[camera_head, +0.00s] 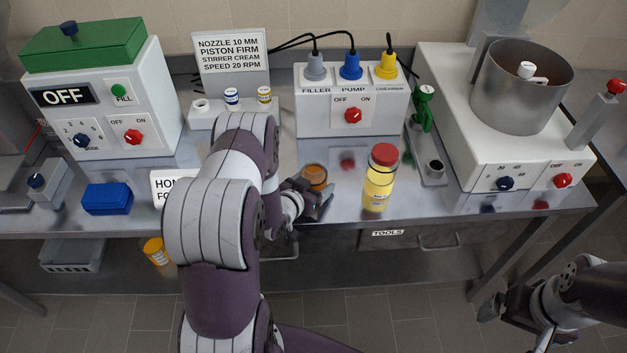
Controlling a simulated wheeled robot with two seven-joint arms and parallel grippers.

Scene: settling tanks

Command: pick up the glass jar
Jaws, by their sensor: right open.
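A small round jar with an amber-orange top (314,176) stands on the steel bench near its front edge; its lower part is hidden by my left gripper. A clear yellow-filled container with a red lid (379,186) stands upright to its right. I cannot tell for sure which is the glass jar. My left gripper (322,204) is right in front of the amber-topped jar, partly hidden by its own arm; I cannot see whether its fingers are apart or touch the jar. My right gripper (515,325) is open and empty, low at the right, away from the bench.
A filler control box (350,112) with plugs stands behind. A white machine with a steel pot (520,90) is at the right, a green-topped box (100,100) at the left. A blue block (107,198) lies front left. A tools drawer (410,238) hangs under the bench.

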